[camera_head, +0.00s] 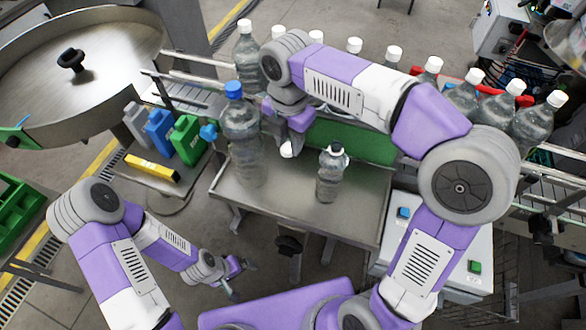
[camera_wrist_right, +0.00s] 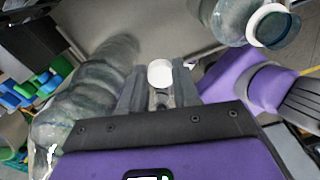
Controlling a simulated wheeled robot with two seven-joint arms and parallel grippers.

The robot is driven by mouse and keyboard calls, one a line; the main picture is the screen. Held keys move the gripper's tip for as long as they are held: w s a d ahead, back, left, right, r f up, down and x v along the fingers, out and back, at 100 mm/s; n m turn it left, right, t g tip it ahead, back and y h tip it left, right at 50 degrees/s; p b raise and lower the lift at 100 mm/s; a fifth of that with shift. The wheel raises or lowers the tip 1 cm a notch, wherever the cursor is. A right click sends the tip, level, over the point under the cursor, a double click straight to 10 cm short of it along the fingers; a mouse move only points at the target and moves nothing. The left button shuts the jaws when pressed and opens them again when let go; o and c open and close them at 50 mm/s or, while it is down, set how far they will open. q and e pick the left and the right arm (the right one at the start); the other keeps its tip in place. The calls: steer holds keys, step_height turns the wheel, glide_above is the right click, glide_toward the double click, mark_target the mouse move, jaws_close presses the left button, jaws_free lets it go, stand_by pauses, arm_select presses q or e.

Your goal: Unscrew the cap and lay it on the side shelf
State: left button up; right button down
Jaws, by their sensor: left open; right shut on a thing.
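My right gripper (camera_wrist_right: 159,88) is shut on a white cap (camera_wrist_right: 160,72), which also shows in the head view (camera_head: 287,152), held above the steel table between two bottles. The small clear bottle (camera_head: 329,178) stands upright on the table to the right of the cap, apart from it. Its top shows a white ring around a dark middle, also in the wrist view (camera_wrist_right: 272,26). My left gripper (camera_head: 232,278) is open and empty, low in front of the table. The side shelf (camera_head: 127,172) is left of the table.
A large blue-capped bottle (camera_head: 243,150) stands on the table's left, close to my right gripper. The shelf holds a yellow level (camera_head: 152,167) and grey, blue (camera_head: 158,133) and green (camera_head: 187,139) containers. Several white-capped bottles line the conveyor behind. The table's front (camera_head: 290,208) is clear.

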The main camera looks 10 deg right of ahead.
steer(key=b, duration=0.1)
glide_above(291, 187)
step_height(291, 187, down, 12)
steer(key=shift+r, duration=0.15)
steer(key=shift+f+b, duration=0.35)
steer(key=shift+f, duration=1.8)
steer(key=shift+f, duration=0.1)
steer(key=c, duration=0.8)
jaws_free()
steer(key=shift+w, duration=0.1)
steer(key=shift+r, duration=0.2)
step_height(291, 187, up, 12)
steer(key=p, duration=0.1)
